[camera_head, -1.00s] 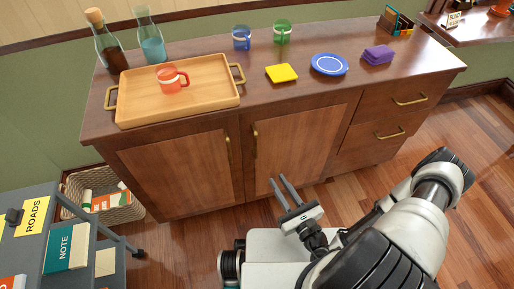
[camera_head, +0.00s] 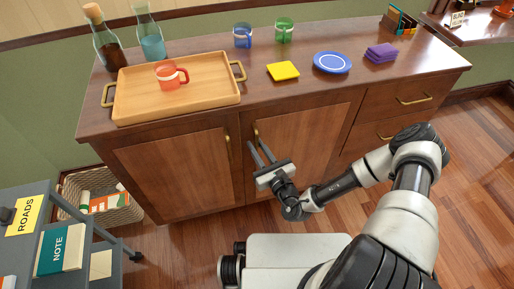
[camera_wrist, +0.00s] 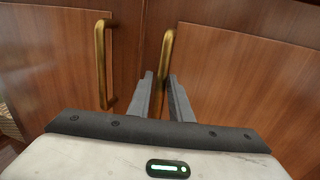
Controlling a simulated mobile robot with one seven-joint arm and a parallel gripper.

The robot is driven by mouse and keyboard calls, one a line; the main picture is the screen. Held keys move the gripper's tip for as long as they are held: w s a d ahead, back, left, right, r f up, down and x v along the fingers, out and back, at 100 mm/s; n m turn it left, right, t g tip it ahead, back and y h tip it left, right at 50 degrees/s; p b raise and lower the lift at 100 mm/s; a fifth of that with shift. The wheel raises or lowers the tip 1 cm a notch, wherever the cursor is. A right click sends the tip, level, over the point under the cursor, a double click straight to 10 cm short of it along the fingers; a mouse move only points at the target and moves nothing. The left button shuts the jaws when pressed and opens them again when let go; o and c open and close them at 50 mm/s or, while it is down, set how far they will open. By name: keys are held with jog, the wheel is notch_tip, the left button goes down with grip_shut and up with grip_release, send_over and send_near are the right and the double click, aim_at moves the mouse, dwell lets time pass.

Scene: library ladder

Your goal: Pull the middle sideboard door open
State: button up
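The middle sideboard door (camera_head: 300,130) is a brown wood panel, closed, with an upright brass handle (camera_head: 256,136) near its left edge. My gripper (camera_head: 257,146) is open in front of that handle, its two fingers pointing at it. In the wrist view the fingers (camera_wrist: 160,77) are apart, and the middle door's handle (camera_wrist: 167,48) lines up with the gap between them. I cannot tell whether the handle is between the fingertips or just beyond them. The middle door (camera_wrist: 240,75) fills the right side there.
The closed left door (camera_head: 175,172) has its own brass handle (camera_wrist: 101,65) close by on the left. Drawers (camera_head: 398,97) are on the right. A tray (camera_head: 205,98) with a red mug is on top. A grey cart (camera_head: 90,225) and basket (camera_head: 125,208) stand at left.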

jog(key=shift+c, duration=0.2)
grip_shut()
